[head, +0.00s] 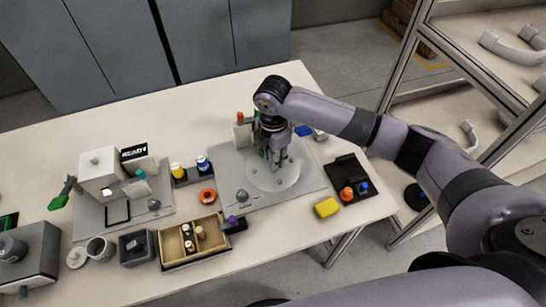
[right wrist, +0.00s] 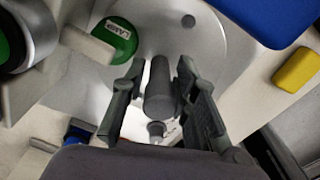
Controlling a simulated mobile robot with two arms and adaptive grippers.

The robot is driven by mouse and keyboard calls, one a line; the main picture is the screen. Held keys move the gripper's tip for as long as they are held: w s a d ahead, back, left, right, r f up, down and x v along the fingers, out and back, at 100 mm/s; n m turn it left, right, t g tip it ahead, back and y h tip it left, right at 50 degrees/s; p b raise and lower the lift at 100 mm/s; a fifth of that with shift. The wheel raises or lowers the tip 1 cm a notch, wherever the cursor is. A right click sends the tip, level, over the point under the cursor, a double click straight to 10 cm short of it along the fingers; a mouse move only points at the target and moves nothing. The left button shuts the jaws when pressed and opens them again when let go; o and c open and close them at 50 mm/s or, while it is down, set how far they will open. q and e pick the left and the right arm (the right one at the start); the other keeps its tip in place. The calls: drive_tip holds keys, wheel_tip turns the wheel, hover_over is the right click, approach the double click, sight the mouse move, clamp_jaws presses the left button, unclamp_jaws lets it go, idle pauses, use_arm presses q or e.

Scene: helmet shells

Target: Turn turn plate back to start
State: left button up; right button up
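The turn plate (head: 272,178) is a round light-grey disc on a grey base board at the right middle of the table. It also shows in the right wrist view (right wrist: 215,45), with a small dark dot near its far edge. My right gripper (head: 278,155) reaches down over the plate's back part. In the right wrist view its two dark fingers (right wrist: 160,95) stand on either side of an upright dark grey peg (right wrist: 160,88). Narrow gaps show between the fingers and the peg, so they look apart from it. My left gripper is in neither view.
A green round part with a white label (right wrist: 119,40) is close to the left finger. A yellow block (head: 327,207) and a black tray (head: 348,178) lie right of the board. A wooden box (head: 165,249) is in front. A metal shelf frame (head: 398,75) stands at the right.

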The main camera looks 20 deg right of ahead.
drive_tip(key=shift+f, duration=0.4)
clamp_jaws()
idle(0.5)
